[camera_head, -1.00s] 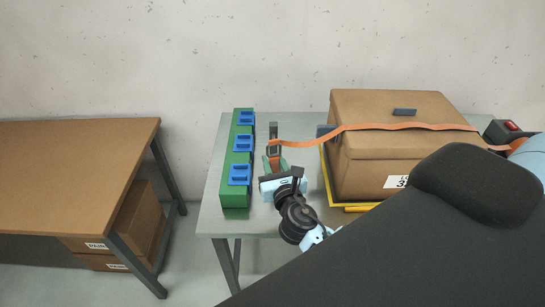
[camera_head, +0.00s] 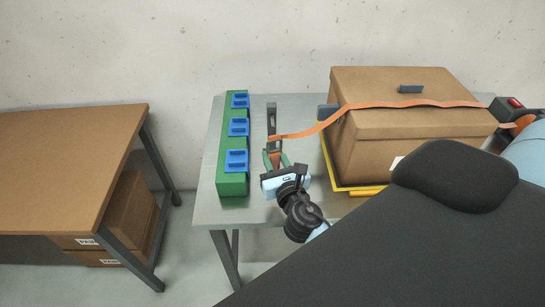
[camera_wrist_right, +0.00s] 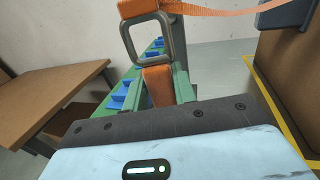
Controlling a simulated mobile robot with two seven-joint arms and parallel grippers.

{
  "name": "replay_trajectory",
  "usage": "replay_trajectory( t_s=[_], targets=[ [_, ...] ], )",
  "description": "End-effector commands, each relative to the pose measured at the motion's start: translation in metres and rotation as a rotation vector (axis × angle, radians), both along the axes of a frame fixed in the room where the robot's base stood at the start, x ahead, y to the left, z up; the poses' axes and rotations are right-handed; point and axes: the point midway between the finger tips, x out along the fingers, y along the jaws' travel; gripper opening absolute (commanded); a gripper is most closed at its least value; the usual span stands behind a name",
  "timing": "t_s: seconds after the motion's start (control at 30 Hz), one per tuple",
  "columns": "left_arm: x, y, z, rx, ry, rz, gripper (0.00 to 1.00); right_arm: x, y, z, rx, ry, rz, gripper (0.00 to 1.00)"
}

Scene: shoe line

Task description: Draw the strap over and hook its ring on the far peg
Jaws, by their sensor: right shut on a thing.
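My right gripper (camera_head: 274,160) is shut on the orange tab (camera_wrist_right: 158,86) at the strap's end. In the wrist view its green fingers pinch the tab, and the dark, squarish ring (camera_wrist_right: 148,38) stands upright above them. The orange strap (camera_head: 435,103) runs from the ring across to the brown box (camera_head: 415,130) and over its lid. A dark upright peg (camera_head: 271,117) stands on the table just beyond the gripper in the head view. The ring looks close in front of the peg; I cannot tell whether they touch. My left gripper is not in view.
A green rail (camera_head: 232,187) with several blue blocks lies left of the peg. The box stands on a yellow-edged base (camera_head: 337,180); a dark block (camera_head: 327,111) sits at its left side. A red-buttoned black unit (camera_head: 513,103) is at right. A brown table (camera_head: 70,150) stands far left.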

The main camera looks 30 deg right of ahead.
Motion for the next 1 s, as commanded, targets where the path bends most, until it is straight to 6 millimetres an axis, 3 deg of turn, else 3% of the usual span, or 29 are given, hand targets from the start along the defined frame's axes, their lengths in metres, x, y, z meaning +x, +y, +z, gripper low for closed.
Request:
replay_trajectory(
  t_s=[1.0],
  targets=[
    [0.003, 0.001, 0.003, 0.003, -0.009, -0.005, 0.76, 0.060, -0.037, -0.002, -0.002, -0.006, -0.001, 0.03]
  ],
)
